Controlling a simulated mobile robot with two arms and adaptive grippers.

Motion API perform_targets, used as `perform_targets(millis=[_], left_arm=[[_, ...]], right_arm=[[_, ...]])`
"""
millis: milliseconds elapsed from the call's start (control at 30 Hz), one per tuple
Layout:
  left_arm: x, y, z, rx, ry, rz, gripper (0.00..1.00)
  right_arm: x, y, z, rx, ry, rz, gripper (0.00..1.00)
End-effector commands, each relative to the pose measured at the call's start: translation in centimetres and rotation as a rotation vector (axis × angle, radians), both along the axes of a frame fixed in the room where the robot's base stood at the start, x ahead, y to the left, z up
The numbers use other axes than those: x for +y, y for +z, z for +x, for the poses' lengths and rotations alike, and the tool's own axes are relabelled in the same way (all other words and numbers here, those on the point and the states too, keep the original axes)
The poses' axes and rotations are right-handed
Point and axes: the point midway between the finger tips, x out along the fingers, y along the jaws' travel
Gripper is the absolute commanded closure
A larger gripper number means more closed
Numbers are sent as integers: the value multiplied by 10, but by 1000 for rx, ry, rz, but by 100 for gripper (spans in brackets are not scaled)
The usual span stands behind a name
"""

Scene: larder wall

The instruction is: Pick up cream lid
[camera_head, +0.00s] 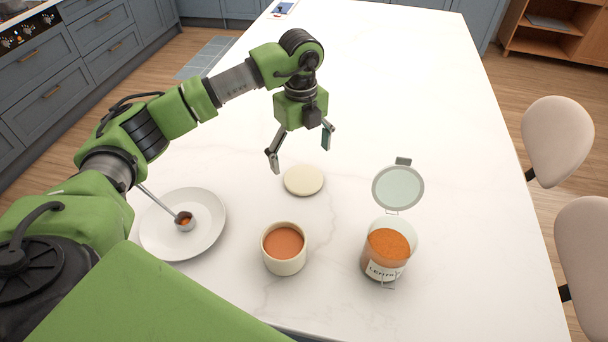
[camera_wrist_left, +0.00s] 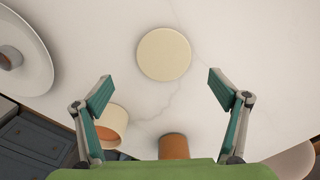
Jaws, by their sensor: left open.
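The cream lid (camera_head: 304,180) is a flat round disc lying on the white table, behind the cream cup. In the left wrist view the lid (camera_wrist_left: 164,54) shows whole, ahead of and between the spread fingers. My left gripper (camera_head: 299,147) is open and empty, pointing down above the table just over the lid's far side in the head view. It also shows in the left wrist view (camera_wrist_left: 158,92) with nothing between its fingers. My right gripper is not in view.
A cream cup (camera_head: 285,262) of orange-brown powder stands in front of the lid. A glass jar (camera_head: 384,268) with its lid flipped open stands to the right. A white plate (camera_head: 205,247) with a filled scoop (camera_head: 184,226) lies left.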

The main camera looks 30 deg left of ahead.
Motion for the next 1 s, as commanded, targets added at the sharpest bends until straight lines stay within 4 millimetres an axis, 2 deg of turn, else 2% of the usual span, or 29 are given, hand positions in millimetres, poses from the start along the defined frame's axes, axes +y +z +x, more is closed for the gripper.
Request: perform_targets(millis=[100, 300, 467, 600, 867, 933, 1000], left_arm=[[0, -14, 0, 1, 0, 0, 11], [-1, -27, 1, 1, 1, 0, 11], [-3, -50, 3, 4, 0, 0, 11], [-2, -68, 4, 0, 0, -1, 11], [-2, -72, 4, -1, -1, 0, 11], [-2, -72, 4, -1, -1, 0, 24], [-2, -72, 4, -1, -1, 0, 42]], right_arm=[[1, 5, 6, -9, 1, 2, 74], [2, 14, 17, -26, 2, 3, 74], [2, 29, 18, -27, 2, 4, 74], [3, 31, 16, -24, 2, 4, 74], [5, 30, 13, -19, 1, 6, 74], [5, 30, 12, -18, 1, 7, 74], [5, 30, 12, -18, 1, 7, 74]])
